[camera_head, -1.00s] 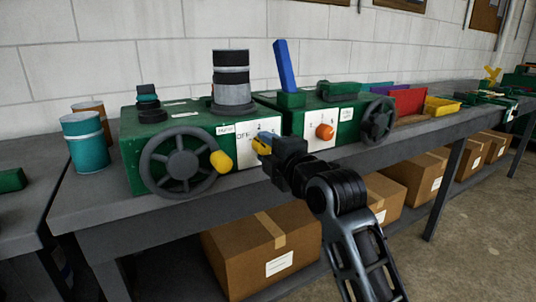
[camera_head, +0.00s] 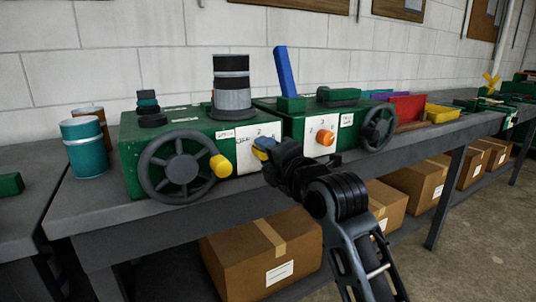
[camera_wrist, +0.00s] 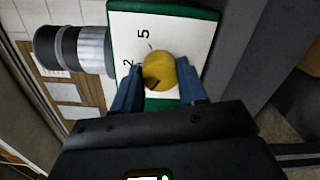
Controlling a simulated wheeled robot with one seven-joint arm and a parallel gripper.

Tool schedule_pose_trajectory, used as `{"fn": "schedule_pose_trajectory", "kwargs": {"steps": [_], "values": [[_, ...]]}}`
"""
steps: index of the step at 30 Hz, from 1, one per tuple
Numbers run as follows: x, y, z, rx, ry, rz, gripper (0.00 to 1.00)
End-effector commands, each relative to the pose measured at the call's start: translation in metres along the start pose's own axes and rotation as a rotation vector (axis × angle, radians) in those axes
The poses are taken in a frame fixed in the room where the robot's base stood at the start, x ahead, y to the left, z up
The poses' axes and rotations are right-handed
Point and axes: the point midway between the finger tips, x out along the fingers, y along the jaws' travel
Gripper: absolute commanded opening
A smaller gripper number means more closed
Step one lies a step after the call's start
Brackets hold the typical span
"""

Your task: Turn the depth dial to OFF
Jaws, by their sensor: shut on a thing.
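A round yellow dial (camera_wrist: 162,66) sits on a white number plate (camera_wrist: 127,30) on the front of the green machine (camera_head: 160,122). My gripper (camera_wrist: 160,74) has its two blue fingers on either side of the dial and is shut on it. A dark mark shows on the dial's lower left rim in the wrist view. The figures 5 and 2 show on the plate there; the rest of the scale is hidden. In the head view the gripper (camera_head: 262,149) covers most of the dial, and the lettering left of it is too small to read surely.
A black handwheel with a yellow knob (camera_head: 220,166) stands close left of the gripper. A second green machine at right has an orange dial (camera_head: 325,138) and another handwheel (camera_head: 378,127).

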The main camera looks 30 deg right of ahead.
Motion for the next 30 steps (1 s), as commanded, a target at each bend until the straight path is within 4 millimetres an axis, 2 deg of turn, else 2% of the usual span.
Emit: {"fn": "schedule_pose_trajectory", "kwargs": {"steps": [3,4,11,20,23,30], "values": [[0.0,-0.001,-0.001,0.0,0.002,-0.003,0.11],[0.0,-0.001,-0.001,0.0,0.002,-0.003,0.44],[0.0,-0.001,-0.001,0.0,0.001,-0.001,0.67],[-0.003,-0.001,0.0,0.001,0.0,-0.001,0.67],[-0.013,-0.001,0.0,0.002,0.0,-0.001,0.67],[-0.053,-0.001,0.0,0.002,0.0,-0.001,0.67]]}}
